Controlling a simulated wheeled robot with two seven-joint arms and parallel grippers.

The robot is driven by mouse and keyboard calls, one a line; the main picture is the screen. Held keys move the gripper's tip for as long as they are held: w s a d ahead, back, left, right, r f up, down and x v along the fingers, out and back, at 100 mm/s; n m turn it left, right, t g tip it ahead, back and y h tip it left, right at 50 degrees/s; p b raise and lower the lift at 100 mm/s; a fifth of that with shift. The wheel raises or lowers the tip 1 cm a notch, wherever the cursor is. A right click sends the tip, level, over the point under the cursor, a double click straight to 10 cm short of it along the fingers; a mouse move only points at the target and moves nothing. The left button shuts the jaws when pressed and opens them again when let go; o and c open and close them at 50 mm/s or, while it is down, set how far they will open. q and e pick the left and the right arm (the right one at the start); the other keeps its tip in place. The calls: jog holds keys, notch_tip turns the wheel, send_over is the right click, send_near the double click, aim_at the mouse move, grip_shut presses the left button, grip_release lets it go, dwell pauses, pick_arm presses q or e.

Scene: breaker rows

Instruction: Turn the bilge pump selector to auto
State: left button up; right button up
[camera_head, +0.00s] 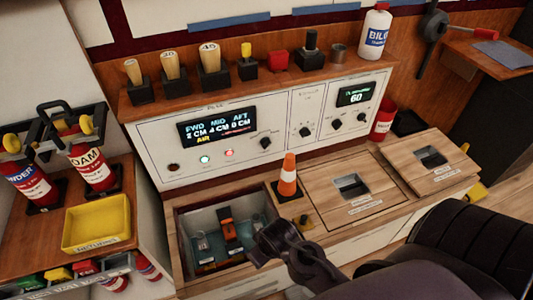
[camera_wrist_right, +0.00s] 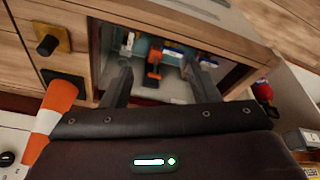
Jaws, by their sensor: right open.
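The white control panel (camera_head: 260,120) stands behind the wooden counter. More dark knobs sit further right, one (camera_head: 305,131) in the middle section and two below the small display (camera_head: 355,94) showing 60. The labels are too small to read, so I cannot tell which knob is the bilge pump selector or its setting. My right gripper (camera_head: 264,250) is open and empty above the open hatch, away from the panel; its fingers show in the wrist view (camera_wrist_right: 160,82). My left gripper is out of view.
The open hatch (camera_head: 181,240) holds an orange and black device (camera_head: 230,236). An orange and white cone (camera_head: 288,176) stands between gripper and panel. A yellow tray (camera_head: 97,224) and red extinguishers (camera_head: 92,167) are at left. Several wooden-handled items (camera_head: 172,66) and a white bottle (camera_head: 375,32) line the shelf.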

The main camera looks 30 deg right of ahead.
notch_tip(320, 180, up, 3)
jog(key=w+t+b, duration=0.1)
jog(key=w+b, duration=0.1)
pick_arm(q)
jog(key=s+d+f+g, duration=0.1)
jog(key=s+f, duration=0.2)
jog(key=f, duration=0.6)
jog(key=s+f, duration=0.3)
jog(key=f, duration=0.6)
pick_arm(e)
jog(key=n+t+h, duration=0.1)
jog(key=t+h, duration=0.7)
jog(key=t, duration=0.1)
send_near(266, 145)
jog(key=w, duration=0.1)
jog(key=shift+g, duration=0.3)
jog(key=b+x, duration=0.2)
jog(key=x, duration=0.4)
jog(key=shift+w+d, duration=0.2)
jog(key=shift+d, duration=0.2)
jog(key=shift+w+d+f, duration=0.1)
jog(key=shift+w+d, duration=0.1)
jog(key=shift+w, duration=0.2)
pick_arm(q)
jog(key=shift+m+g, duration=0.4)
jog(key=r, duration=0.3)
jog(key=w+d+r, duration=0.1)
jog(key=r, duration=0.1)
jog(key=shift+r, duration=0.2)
